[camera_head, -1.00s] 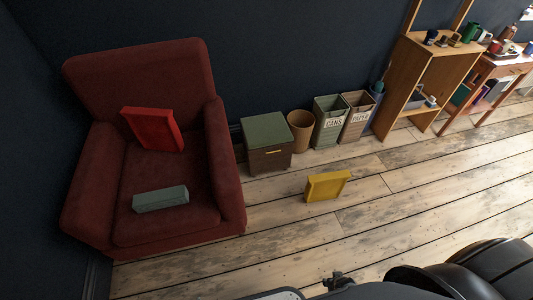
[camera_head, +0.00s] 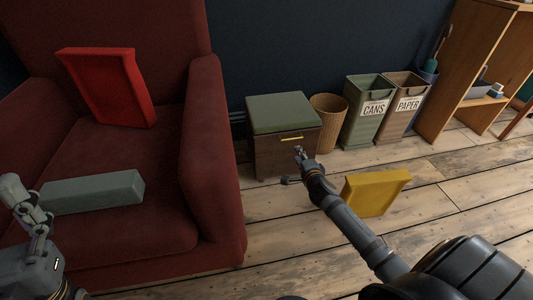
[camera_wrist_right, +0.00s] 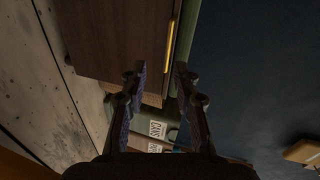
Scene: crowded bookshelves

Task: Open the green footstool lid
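The footstool (camera_head: 284,150) is a dark wooden box with a green lid (camera_head: 281,112), shut flat on top, and a yellow handle (camera_head: 291,138) on its front near the lid. It stands between the red armchair and a wicker basket. My right gripper (camera_head: 298,152) is in front of the box, just below and right of the handle in the head view. In the right wrist view the right gripper (camera_wrist_right: 160,75) has its fingers apart with nothing between them, and the handle (camera_wrist_right: 170,45) lies ahead of them. My left gripper (camera_head: 20,200) is at the lower left by the armchair; its fingers are unclear.
The red armchair (camera_head: 213,180) holds a red tray-like box (camera_head: 110,85) and a grey-green block (camera_head: 92,191). A yellow tray-like box (camera_head: 375,190) stands on the floor beside my right arm. The wicker basket (camera_head: 328,122), cans bin (camera_head: 368,110) and paper bin (camera_head: 405,103) stand right of the footstool.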

